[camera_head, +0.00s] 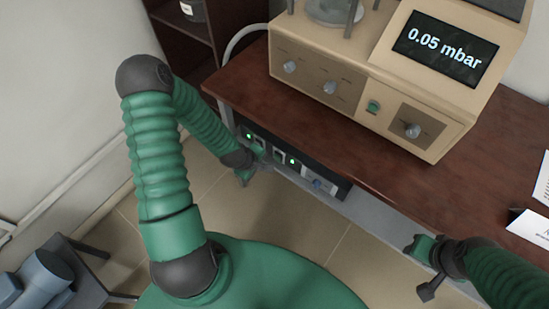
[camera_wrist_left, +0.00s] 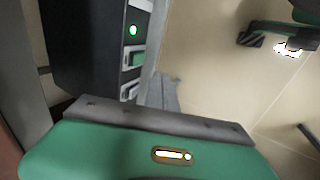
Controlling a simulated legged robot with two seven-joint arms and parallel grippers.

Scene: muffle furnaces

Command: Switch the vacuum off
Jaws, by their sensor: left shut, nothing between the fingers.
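A beige machine (camera_head: 365,80) on the table has a display (camera_head: 445,49) reading 0.05 mbar. My left gripper (camera_head: 254,168) is shut and empty, in front of the panel's left part. The left wrist view shows the panel's side (camera_wrist_left: 85,50), a green light (camera_wrist_left: 133,30) and green-and-white rocker switches (camera_wrist_left: 132,58). Contact is unclear. My right gripper (camera_head: 426,268) is near the table's front edge; its jaw opening is unclear.
The brown table (camera_head: 245,85) has a grey metal front rail (camera_head: 375,215). A dark shelf (camera_head: 190,45) stands at the back left. A blue-grey object (camera_head: 40,278) is at the lower left. White papers (camera_head: 530,228) lie at the right. The tiled floor (camera_head: 270,215) before the panel is clear.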

